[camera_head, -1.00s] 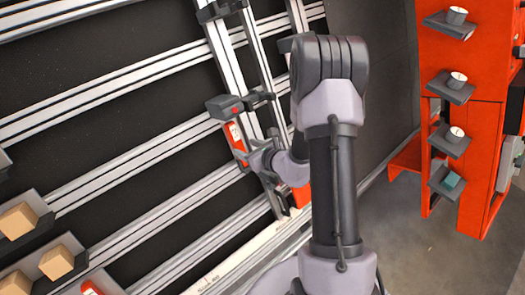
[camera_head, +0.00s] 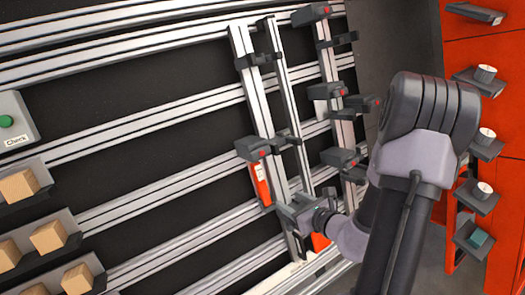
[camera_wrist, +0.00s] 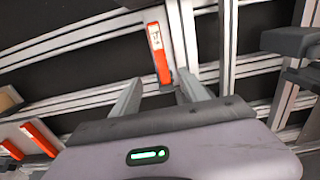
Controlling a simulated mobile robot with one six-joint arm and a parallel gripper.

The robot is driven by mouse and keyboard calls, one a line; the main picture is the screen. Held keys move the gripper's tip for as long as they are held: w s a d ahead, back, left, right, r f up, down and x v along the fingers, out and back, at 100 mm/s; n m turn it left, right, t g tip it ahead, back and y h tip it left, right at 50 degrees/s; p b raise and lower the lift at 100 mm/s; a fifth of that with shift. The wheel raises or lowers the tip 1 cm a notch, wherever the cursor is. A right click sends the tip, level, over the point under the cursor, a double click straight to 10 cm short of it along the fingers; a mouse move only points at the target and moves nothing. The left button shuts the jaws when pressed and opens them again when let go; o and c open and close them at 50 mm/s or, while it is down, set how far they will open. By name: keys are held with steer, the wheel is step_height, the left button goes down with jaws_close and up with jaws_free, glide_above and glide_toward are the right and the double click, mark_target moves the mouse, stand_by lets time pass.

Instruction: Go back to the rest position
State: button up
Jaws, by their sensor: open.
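My gripper (camera_wrist: 158,97) shows in the wrist view with its two fingers spread apart and nothing between them. In the head view my gripper (camera_head: 293,212) is in front of the upright rails, low on the gantry, and partly hidden by my own arm. An orange-red piece with a white label (camera_head: 261,183) stands upright at the left rail, just above the gripper. In the wrist view the same kind of orange-red piece (camera_wrist: 158,52) is beyond the fingertips, apart from them.
Grey clamps with red dots (camera_head: 326,91) stick out from the uprights. Wooden blocks (camera_head: 48,236) sit in grey holders at the left. A green Check button (camera_head: 6,121) is at the left edge. An orange rack (camera_head: 470,50) with small shelves stands at the right.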

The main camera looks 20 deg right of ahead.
steer(key=s+a+r+n+g+y, duration=0.2)
steer(key=a+r+n+g+y, duration=0.35)
steer(key=a+r+n, duration=0.95)
steer(key=s+a+r+n+g, duration=0.2)
steer(key=s+a+n+g, duration=0.1)
steer(key=s+a+n, duration=0.65)
steer(key=s+d+r+n+t+h, duration=0.2)
steer(key=s+d+r+n+h, duration=0.3)
steer(key=d+h, duration=0.1)
steer(key=shift+s+d+r, duration=0.15)
steer(key=shift+s+d, duration=0.15)
steer(key=shift+d, duration=0.45)
